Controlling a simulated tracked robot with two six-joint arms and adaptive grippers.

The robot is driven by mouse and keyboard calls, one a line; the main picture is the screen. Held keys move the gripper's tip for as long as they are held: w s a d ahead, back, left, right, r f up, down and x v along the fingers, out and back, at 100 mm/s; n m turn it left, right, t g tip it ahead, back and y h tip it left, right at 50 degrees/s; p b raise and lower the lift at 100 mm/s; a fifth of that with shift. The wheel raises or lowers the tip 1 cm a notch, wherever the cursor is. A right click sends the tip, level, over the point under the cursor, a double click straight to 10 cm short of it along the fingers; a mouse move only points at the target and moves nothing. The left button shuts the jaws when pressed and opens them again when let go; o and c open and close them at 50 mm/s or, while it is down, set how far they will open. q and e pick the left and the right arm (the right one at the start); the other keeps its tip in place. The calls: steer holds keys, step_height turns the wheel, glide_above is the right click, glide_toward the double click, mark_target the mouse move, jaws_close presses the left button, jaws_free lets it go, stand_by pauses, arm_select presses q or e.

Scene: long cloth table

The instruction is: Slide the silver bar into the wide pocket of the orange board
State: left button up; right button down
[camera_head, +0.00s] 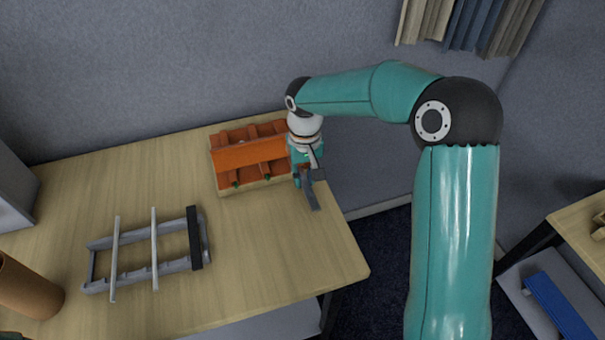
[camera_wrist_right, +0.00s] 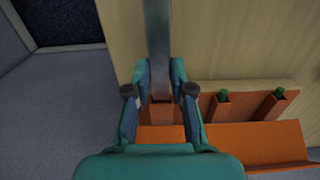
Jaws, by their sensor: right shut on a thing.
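The orange board (camera_head: 235,155) stands at the back of the table, with several raised channels and green-tipped pieces along its front. My right gripper (camera_head: 308,176) is at the board's right end, shut on the silver bar (camera_head: 314,196). The bar sticks out from the jaws toward the front of the table. In the right wrist view the bar (camera_wrist_right: 158,45) runs up between the fingers, and an orange channel (camera_wrist_right: 161,113) of the board lies in line with it. The fingers hide where bar and channel meet, so I cannot tell whether the bar is inside. My left gripper is not in view.
A grey rack (camera_head: 140,272) on the left of the table bears two pale bars and one dark bar. A brown cylinder (camera_head: 27,287) lies at the left edge. The table (camera_head: 265,255) is clear between rack and right edge. A wall (camera_head: 180,60) stands close behind.

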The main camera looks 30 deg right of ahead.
mark_target(300, 170)
steer(key=shift+s+a+b, duration=0.3)
steer(key=shift+s+b, duration=0.25)
steer(key=shift+s, duration=0.6)
steer(key=shift+s+a+b, duration=0.25)
steer(key=shift+s+b, duration=0.3)
steer(key=shift+s, duration=0.6)
steer(key=shift+s+a+b, duration=0.3)
steer(key=shift+s+b, duration=0.25)
steer(key=shift+s, duration=0.6)
steer(key=shift+w, duration=0.25)
steer(key=shift+w+d, duration=0.15)
steer(key=shift+w, duration=0.2)
steer(key=shift+w+d+p, duration=0.3)
steer(key=shift+w+p, duration=0.35)
steer(key=shift+w, duration=0.4)
steer(key=shift+w+d+p, duration=0.25)
steer(key=shift+w+p, duration=0.35)
steer(key=shift+w, duration=0.45)
steer(key=shift+w+d+p, duration=0.25)
steer(key=shift+w+p, duration=0.45)
steer(key=shift+w, duration=0.4)
steer(key=shift+w+d+p, duration=0.25)
steer(key=shift+w+p, duration=0.4)
steer(key=shift+w, duration=0.4)
steer(key=shift+w, duration=0.3)
steer(key=shift+w+d+p, duration=0.1)
steer(key=shift+p, duration=0.2)
steer(key=c, duration=0.9)
jaws_free()
steer(key=shift+c, duration=0.2)
